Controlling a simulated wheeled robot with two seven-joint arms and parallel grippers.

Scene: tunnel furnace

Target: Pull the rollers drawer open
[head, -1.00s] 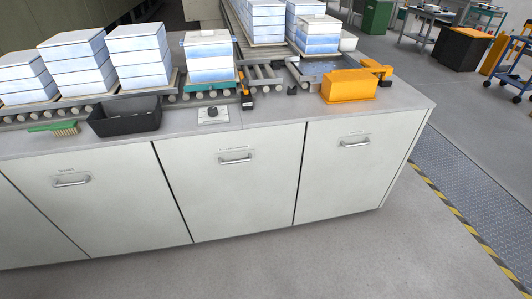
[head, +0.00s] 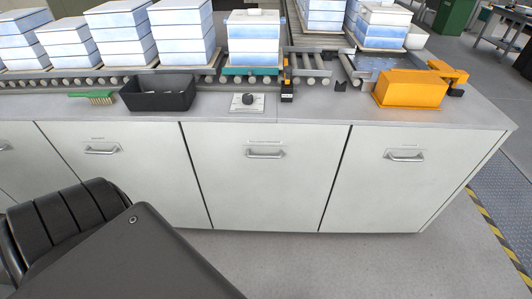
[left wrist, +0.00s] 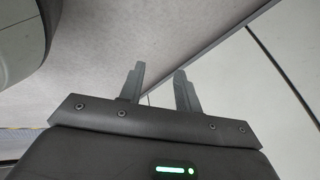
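The counter has several pale drawer fronts, each with a metal bar handle and a small label too small to read. I cannot tell which one is the rollers drawer. The middle front (head: 262,190) has a handle (head: 265,153), the right front (head: 385,195) has a handle (head: 405,156), and a left front (head: 140,185) has a handle (head: 101,149). All fronts look flush and shut. In the left wrist view my left gripper (left wrist: 160,72) is open, its two fingers apart with nothing between them. No handle shows there. My right gripper is out of view.
On the counter (head: 330,113) are a black bin (head: 158,93), a green brush (head: 92,97), a dial panel (head: 247,102) and an orange box (head: 411,90). Stacked white-blue blocks (head: 122,34) stand on the roller conveyor behind. The floor (head: 300,265) before the fronts is clear.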

